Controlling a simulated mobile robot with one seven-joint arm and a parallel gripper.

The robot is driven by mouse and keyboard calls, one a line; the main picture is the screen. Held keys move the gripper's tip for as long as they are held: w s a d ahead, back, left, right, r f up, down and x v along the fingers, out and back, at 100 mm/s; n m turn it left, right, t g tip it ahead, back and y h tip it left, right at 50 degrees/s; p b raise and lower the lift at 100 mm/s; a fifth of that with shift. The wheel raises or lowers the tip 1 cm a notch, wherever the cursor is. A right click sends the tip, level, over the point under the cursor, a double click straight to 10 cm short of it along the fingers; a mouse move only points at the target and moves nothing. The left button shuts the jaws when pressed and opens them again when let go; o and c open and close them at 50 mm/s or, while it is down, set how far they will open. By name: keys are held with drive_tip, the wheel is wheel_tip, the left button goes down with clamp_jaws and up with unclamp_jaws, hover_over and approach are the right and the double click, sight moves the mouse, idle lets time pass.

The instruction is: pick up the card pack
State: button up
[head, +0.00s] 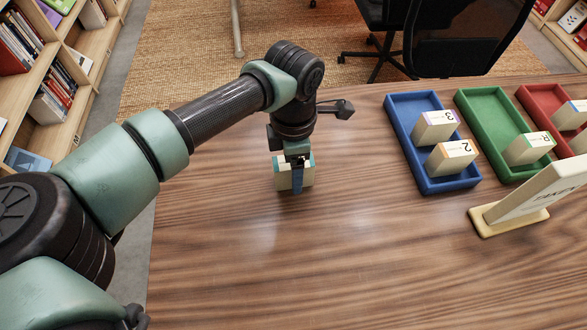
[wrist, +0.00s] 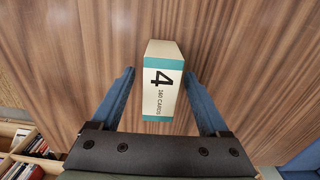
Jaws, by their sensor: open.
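The card pack (head: 283,178) is a cream box with teal bands, standing on the wooden table under my arm. In the wrist view its top face (wrist: 160,90) shows a black "4" and the word "CARDS". My gripper (head: 297,182) points down at the pack. In the wrist view my gripper's blue fingers (wrist: 160,100) are open, one on each side of the pack, with a visible gap on both sides. My gripper hides part of the pack in the head view.
A blue tray (head: 405,130) holds two card packs, marked 3 and 2. A green tray (head: 483,113) and a red tray (head: 537,104) stand to its right. A cream sign (head: 535,194) stands at the right. The table's front is clear.

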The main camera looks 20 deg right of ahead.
drive_tip(key=shift+f, duration=0.8)
clamp_jaws()
drive_tip(key=shift+r, duration=0.15)
